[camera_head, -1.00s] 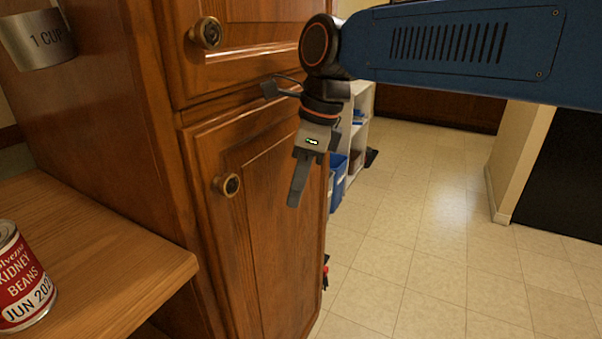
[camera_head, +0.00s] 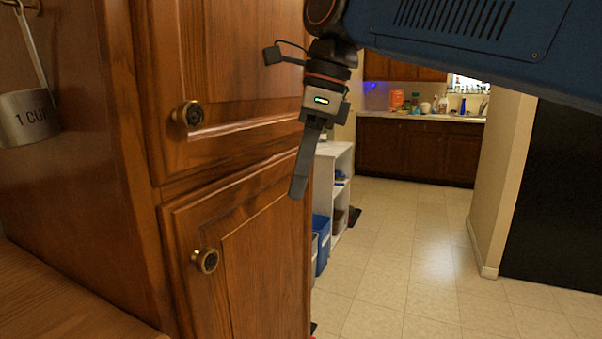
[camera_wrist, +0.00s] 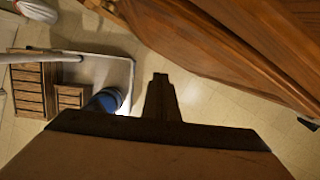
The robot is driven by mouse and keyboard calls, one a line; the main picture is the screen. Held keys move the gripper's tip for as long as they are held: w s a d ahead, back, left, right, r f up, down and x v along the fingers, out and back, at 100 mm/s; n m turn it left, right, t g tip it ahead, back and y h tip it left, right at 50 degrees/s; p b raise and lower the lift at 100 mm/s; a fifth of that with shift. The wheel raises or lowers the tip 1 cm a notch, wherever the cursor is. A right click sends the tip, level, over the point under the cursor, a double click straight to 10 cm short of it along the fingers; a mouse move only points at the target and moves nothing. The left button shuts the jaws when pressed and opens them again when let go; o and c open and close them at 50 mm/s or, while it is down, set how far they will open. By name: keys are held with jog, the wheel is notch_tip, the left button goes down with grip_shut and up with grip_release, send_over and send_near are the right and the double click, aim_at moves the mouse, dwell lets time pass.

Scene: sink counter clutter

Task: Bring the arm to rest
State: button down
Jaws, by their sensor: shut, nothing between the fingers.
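My gripper (camera_head: 300,190) hangs pointing down in the head view, in front of the right edge of the wooden cabinet (camera_head: 245,240). Its fingers are together with nothing between them. My blue arm (camera_head: 470,40) reaches in from the upper right. In the wrist view my gripper (camera_wrist: 160,80) shows as a dark shape over the tiled floor, beside the wooden cabinet (camera_wrist: 225,45). I cannot tell from these views whether the gripper touches the cabinet door.
A white shelf (camera_head: 338,165) with a blue bin (camera_head: 321,243) stands beyond the cabinet. A wooden counter (camera_head: 60,305) is at lower left, with a measuring cup (camera_head: 28,118) hanging above. A far sink counter (camera_head: 425,117) stands at the back.

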jog(key=s+d+f+n+t+h, duration=0.1)
jog(key=s+d+f+n+t, duration=0.15)
jog(key=d+f+n, duration=0.65)
jog(key=s+d+f+n+t, duration=0.1)
jog(key=s+d+f+n, duration=0.25)
jog(key=d+f, duration=1)
jog(key=s+d+f+n+h, duration=0.1)
jog(key=s+d+f+n, duration=0.1)
jog(key=d+f, duration=0.2)
jog(key=s+d+f+n+t, duration=0.1)
jog(key=s+d+f+n, duration=0.1)
jog(key=f, duration=0.4)
jog(key=shift+s+d+f+n+h, duration=0.15)
jog(key=shift+s+d+n+h, duration=0.25)
jog(key=shift+d+n, duration=0.65)
jog(key=shift+d, duration=0.15)
